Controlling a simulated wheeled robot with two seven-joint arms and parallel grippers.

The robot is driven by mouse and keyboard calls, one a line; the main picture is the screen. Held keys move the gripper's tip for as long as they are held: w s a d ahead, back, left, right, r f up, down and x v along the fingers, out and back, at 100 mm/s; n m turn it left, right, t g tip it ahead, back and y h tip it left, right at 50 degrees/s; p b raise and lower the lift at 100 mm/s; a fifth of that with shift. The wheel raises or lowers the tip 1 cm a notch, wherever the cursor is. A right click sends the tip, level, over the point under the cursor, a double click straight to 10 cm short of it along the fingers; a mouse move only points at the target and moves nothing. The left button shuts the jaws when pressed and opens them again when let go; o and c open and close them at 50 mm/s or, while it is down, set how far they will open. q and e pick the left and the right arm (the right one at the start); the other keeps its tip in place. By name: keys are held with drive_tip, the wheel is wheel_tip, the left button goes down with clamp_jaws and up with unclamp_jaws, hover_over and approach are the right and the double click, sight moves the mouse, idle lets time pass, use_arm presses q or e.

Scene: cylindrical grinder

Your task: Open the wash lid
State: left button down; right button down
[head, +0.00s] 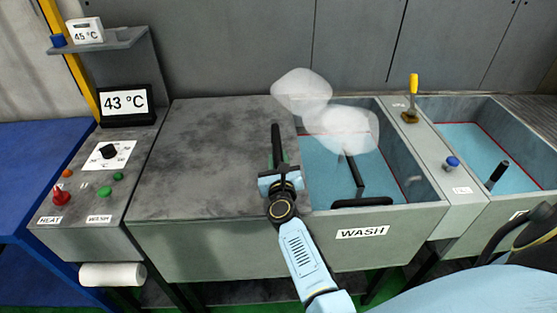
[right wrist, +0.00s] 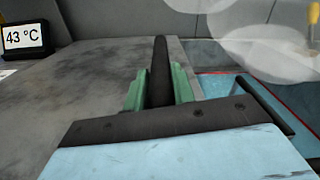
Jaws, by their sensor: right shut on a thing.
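The wash lid (head: 205,165) is a flat, mottled grey panel lying left of the open part of the wash tank (head: 390,237). Blue water (head: 330,175) shows to the right of the lid's right edge. A dark bar handle (head: 275,140) runs along that edge. My right gripper (head: 280,180) is shut on this handle. In the right wrist view, its green fingers (right wrist: 160,92) sit on either side of the dark handle (right wrist: 160,65). The lid's grey top (right wrist: 80,90) shows there too. My left gripper is not in view.
White steam puffs (head: 345,130) hang over the tank. A second tank (head: 480,145) is at the right, past a divider with a yellow-handled lever (head: 412,88) and a blue knob (head: 453,163). A control panel (head: 90,185) with a 43 °C display (head: 124,102) stands at the left.

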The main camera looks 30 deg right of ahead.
drive_tip(key=c, duration=1.2)
unclamp_jaws()
drive_tip(key=shift+a, duration=0.1)
drive_tip(key=b+v, duration=0.1)
drive_tip(key=v, duration=1.1)
drive_tip(key=shift+s+f, duration=0.1)
drive_tip(key=shift+s, duration=0.15)
drive_tip(key=shift+s+a, duration=0.3)
drive_tip(key=shift+s, duration=0.05)
